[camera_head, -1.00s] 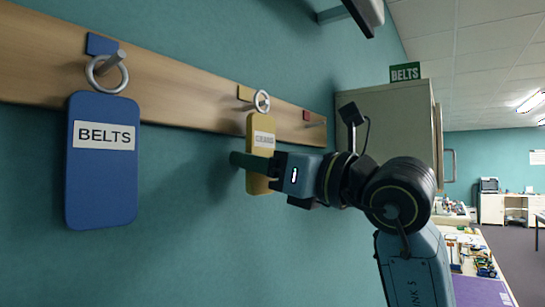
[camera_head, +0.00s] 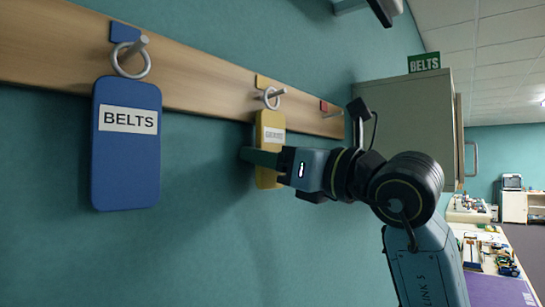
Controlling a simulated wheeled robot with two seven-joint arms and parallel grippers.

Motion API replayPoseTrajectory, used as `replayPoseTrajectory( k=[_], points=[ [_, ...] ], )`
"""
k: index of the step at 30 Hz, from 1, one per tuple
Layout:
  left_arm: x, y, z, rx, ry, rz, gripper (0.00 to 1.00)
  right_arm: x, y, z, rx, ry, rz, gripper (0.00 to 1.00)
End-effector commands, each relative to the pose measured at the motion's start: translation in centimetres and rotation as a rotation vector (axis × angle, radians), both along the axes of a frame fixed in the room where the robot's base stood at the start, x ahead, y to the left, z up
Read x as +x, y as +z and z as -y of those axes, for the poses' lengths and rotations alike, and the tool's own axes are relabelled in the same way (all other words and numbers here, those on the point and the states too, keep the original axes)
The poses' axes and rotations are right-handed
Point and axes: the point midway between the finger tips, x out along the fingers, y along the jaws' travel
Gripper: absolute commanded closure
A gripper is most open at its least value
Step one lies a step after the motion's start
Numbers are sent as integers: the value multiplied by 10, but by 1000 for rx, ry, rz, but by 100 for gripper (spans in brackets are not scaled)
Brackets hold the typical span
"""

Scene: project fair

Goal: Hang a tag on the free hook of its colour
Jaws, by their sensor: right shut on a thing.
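A yellow tag (camera_head: 271,135) with a white label hangs upright below a wooden rail. Its pale ring (camera_head: 271,98) appears to be around the peg (camera_head: 280,92) under the yellow marker (camera_head: 263,82); the peg's tip shows past the ring. My right gripper (camera_head: 262,158) is shut on the lower part of the yellow tag, whose bottom it partly hides. A blue tag (camera_head: 125,165) labelled BELTS hangs by its ring (camera_head: 131,59) on the peg under the blue marker (camera_head: 125,32). The peg (camera_head: 335,114) by the red marker (camera_head: 324,106) is bare. My left gripper is not in view.
The wooden rail (camera_head: 205,88) runs along the teal wall. A grey cabinet (camera_head: 405,120) with a green BELTS sign (camera_head: 424,63) stands beyond my right arm. A table with small parts (camera_head: 480,250) is at the lower right.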

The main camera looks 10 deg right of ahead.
Motion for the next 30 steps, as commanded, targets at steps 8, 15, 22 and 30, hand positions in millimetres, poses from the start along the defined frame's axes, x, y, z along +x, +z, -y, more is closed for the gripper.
replayPoseTrajectory(
  k=[8, 15, 22, 30],
  points=[
    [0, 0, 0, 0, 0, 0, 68, 0, 0, 0, 0, 0, 0, 25],
    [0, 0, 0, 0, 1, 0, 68, 0, 0, 0, -1, 0, -1, 20],
    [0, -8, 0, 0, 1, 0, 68, -11, -4, 10, 0, -2, 3, 20],
    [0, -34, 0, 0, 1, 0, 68, -56, -18, 45, -2, -5, 4, 20]
  ],
)
